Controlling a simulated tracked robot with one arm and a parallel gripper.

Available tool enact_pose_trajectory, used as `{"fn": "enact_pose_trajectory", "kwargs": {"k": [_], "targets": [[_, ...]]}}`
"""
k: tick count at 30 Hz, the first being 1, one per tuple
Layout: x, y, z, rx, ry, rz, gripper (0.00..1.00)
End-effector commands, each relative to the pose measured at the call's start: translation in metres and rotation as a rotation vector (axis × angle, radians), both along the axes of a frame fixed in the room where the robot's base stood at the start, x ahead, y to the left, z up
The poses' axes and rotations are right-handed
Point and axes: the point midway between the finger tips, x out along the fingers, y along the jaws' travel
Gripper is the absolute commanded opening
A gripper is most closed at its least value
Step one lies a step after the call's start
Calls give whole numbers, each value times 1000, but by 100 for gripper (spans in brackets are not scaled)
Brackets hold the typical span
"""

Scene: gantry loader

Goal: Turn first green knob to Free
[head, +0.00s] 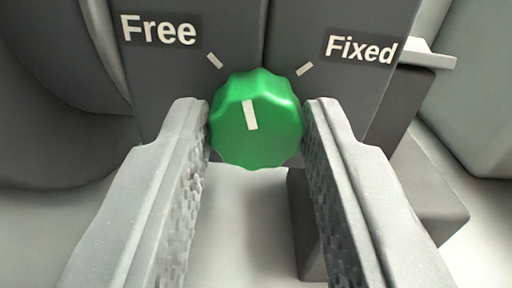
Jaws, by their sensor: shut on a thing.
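The green knob (257,135) sits on a dark grey panel in the head view, near the middle. Its white pointer line points almost straight up and leans slightly to the left, between the two tick marks. The "Free" label (160,30) and its tick are at the upper left. The "Fixed" label (361,49) and its tick are at the upper right. My gripper (256,125) is shut on the knob, with one finger against its left side and one against its right side.
The grey panel (285,25) stands behind the knob. A dark block (440,205) sits low on the right, and a light bracket (430,55) juts out at the upper right. A dark rounded shape (50,130) fills the left side. A pale surface lies below.

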Motion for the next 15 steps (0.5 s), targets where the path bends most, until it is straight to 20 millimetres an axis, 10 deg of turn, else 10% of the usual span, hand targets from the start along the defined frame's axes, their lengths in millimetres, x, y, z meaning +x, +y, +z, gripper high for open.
{"fn": "enact_pose_trajectory", "kwargs": {"k": [15], "targets": [[0,-1,0,-396,-18,-1,6]]}}
